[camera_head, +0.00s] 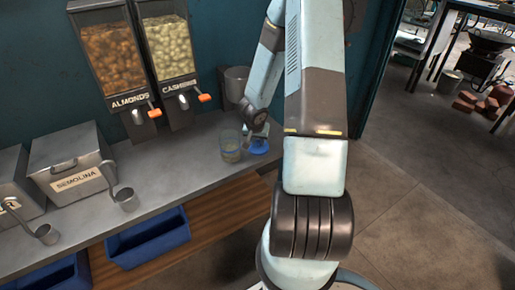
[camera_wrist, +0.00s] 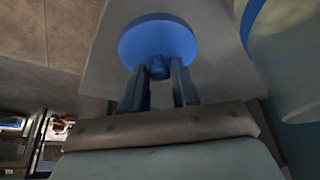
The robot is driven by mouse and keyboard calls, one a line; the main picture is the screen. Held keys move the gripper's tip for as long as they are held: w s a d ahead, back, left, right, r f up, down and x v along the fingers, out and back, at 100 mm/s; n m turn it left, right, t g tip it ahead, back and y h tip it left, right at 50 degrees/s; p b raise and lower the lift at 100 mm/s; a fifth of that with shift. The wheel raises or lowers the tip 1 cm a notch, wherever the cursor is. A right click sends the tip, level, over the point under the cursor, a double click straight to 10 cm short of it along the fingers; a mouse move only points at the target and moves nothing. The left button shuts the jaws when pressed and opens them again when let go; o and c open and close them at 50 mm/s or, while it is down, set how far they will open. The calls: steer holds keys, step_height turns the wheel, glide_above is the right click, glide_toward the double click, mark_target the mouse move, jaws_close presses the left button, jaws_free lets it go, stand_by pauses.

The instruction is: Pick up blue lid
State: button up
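The blue lid (camera_head: 259,148) is at the counter's right end, beside a clear glass jar (camera_head: 230,146). In the wrist view the lid (camera_wrist: 157,40) is a round blue disc with a small knob (camera_wrist: 159,69) facing my gripper. My gripper (camera_wrist: 159,76) has its two fingers on either side of the knob. I cannot tell whether the fingers press on the knob or stand slightly apart from it. In the head view my gripper (camera_head: 262,131) is just above the lid, and its fingertips are hard to make out. The lid appears to lie on the counter.
The jar also shows large in the wrist view (camera_wrist: 290,55), close to the lid. Almond (camera_head: 112,58) and cashew (camera_head: 168,46) dispensers hang on the wall. A semolina bin (camera_head: 75,165) stands at left. The grey counter (camera_head: 190,165) is clear in the middle.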

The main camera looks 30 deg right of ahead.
jaws_close()
steer(key=shift+r, duration=0.15)
